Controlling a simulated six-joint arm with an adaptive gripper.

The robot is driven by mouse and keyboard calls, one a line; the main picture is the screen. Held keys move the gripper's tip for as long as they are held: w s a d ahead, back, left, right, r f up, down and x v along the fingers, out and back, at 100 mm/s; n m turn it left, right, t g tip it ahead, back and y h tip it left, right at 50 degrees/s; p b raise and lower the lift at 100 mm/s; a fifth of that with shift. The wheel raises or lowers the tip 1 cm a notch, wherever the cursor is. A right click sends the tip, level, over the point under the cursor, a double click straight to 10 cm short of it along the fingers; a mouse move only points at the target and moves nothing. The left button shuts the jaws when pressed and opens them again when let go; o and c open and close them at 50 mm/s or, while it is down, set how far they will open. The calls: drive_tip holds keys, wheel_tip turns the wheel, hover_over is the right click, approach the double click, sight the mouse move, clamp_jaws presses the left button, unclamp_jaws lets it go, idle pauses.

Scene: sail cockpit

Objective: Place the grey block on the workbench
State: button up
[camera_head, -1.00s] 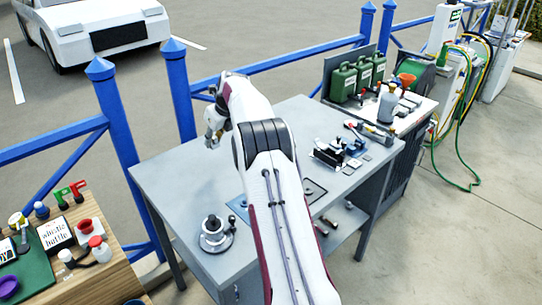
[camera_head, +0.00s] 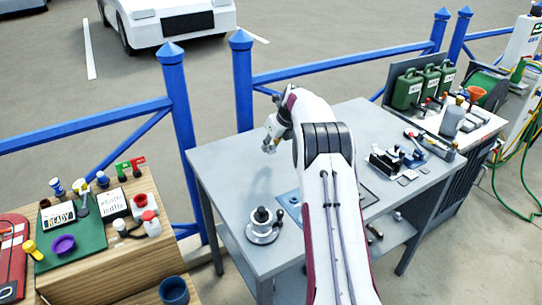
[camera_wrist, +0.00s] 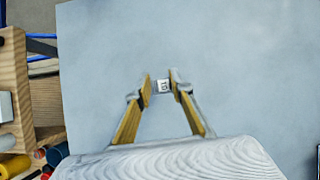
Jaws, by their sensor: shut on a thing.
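The grey workbench (camera_head: 225,165) stands in the middle of the head view, and its plain pale top (camera_wrist: 225,45) fills most of the wrist view. My gripper (camera_head: 269,146) is over the far left part of the bench top. In the wrist view, my gripper's yellow-padded fingertips (camera_wrist: 162,86) are closed on a small light grey block (camera_wrist: 164,86) with dark marks on its face. The bench top lies behind the block. I cannot tell how high the block is above it. In the head view the block cannot be made out.
A round metal fixture (camera_head: 263,226) stands at the bench's near left. A dark metal device (camera_head: 385,163) and small tools are on its right. A wooden table (camera_head: 75,280) with small items stands left. Blue railing (camera_head: 182,115) runs behind. The bench top around my gripper is clear.

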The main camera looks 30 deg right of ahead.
sight(273, 152)
drive_tip(key=shift+f, duration=2.4)
drive_tip(key=shift+f, duration=0.1)
drive_tip(key=o, duration=1.1)
drive_tip(key=shift+s+r, duration=0.3)
drive_tip(key=shift+r, duration=0.35)
drive_tip(key=v, duration=1)
drive_tip(key=shift+s+r, duration=0.2)
drive_tip(key=shift+r, duration=0.1)
